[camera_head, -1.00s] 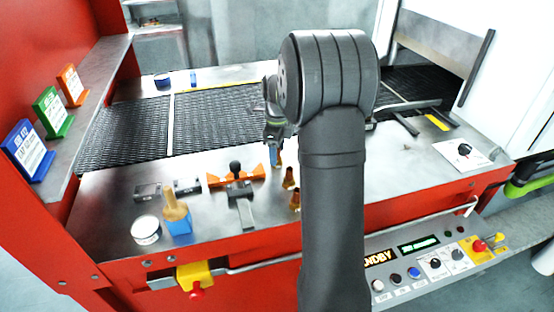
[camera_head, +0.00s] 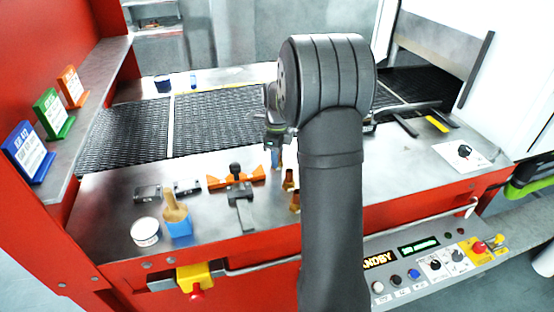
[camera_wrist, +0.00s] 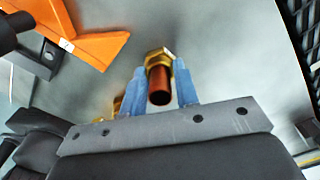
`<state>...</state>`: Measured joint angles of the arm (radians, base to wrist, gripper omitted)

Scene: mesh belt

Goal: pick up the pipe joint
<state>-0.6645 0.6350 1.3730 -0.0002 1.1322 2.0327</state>
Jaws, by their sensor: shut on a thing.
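A pipe joint (camera_wrist: 158,77), with a brass hex collar and a copper-coloured tube end, sits between the two blue fingers of my gripper (camera_wrist: 161,88) in the wrist view. The fingers touch it on both sides and are shut on it. In the head view my gripper (camera_head: 276,150) shows only partly, left of my arm, above the metal worktop; I cannot make out the held joint there. Two more brass-and-copper pieces, one behind (camera_head: 289,179) and one in front (camera_head: 295,201), stand on the worktop close to my arm and are partly hidden by it.
An orange clamp (camera_head: 235,180) with a dark knob stands left of the gripper. A blue holder with a brush (camera_head: 178,222), a white tin (camera_head: 145,231) and small dark blocks (camera_head: 148,193) are farther left. The black mesh belt (camera_head: 215,120) runs behind; the worktop right of my arm is mostly clear.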

